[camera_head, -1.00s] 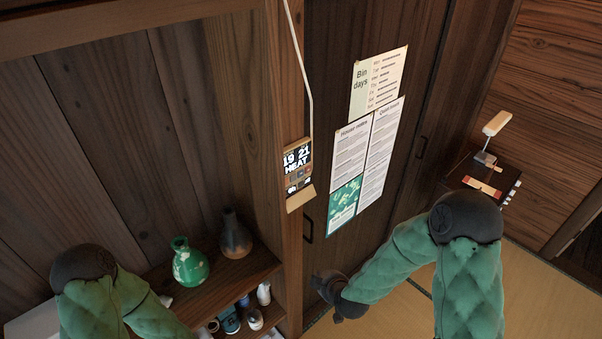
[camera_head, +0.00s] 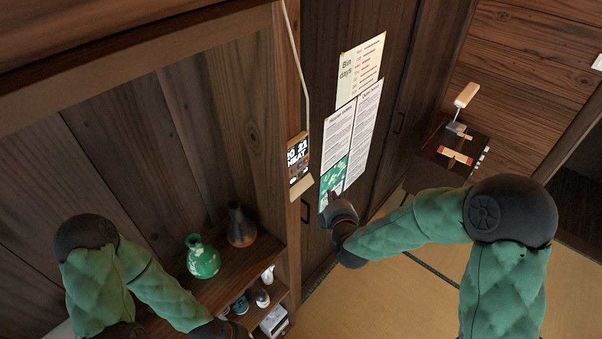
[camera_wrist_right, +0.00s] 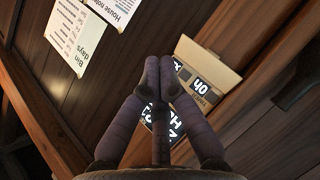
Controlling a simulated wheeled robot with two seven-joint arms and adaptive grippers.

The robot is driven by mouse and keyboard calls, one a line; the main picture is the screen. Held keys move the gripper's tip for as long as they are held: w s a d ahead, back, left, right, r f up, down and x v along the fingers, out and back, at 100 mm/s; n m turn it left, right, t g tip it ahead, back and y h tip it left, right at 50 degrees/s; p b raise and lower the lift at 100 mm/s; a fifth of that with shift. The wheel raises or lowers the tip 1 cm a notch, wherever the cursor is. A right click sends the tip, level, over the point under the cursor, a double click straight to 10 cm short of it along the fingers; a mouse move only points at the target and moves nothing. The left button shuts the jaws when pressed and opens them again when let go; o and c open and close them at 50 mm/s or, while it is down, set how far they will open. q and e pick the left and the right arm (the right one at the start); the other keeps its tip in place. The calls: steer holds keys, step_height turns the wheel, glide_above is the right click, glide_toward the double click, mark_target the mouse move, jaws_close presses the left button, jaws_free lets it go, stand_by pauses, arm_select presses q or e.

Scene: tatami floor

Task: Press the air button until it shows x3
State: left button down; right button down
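A small dark wall controller (camera_head: 298,158) with white text, including "HEAT", hangs on the wooden post above a tan ledge. In the right wrist view the controller (camera_wrist_right: 200,88) appears upside down, partly hidden behind my fingers. A small "x" mark shows beside the fingertips, but its number is not readable. My right gripper (camera_head: 332,196) is in front of the posters, right of and below the controller. In the wrist view its fingertips (camera_wrist_right: 158,62) are together with nothing between them. I cannot tell whether they touch the controller. My left gripper (camera_head: 225,329) is low at the picture's bottom edge, its fingers unclear.
A shelf (camera_head: 246,262) below left of the controller holds a green vase (camera_head: 203,258), a dark vase (camera_head: 241,226) and small items. Posters (camera_head: 350,130) hang on the dark door. A small cabinet (camera_head: 452,150) stands at the right. A cord runs down to the controller.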

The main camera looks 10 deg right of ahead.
mark_target(305, 180)
steer(key=shift+w+a+p, duration=0.2)
steer(key=shift+w+a, duration=0.7)
steer(key=shift+w, duration=0.25)
steer(key=shift+w+a+p, duration=0.15)
steer(key=shift+w+a, duration=0.8)
steer(key=shift+w, duration=0.25)
steer(key=shift+w+a+p, duration=0.2)
steer(key=shift+w+a, duration=0.7)
steer(key=shift+w, duration=0.25)
steer(key=shift+w+a, duration=0.25)
steer(key=shift+w, duration=0.05)
steer(key=shift+w+a+r, duration=0.1)
steer(key=shift+w+a, duration=0.2)
steer(key=shift+w, duration=0.05)
stand_by(0.4)
steer(key=shift+s+d, duration=0.1)
steer(key=shift+d, duration=0.05)
steer(key=shift+s+d, duration=0.4)
steer(key=shift+s, duration=0.05)
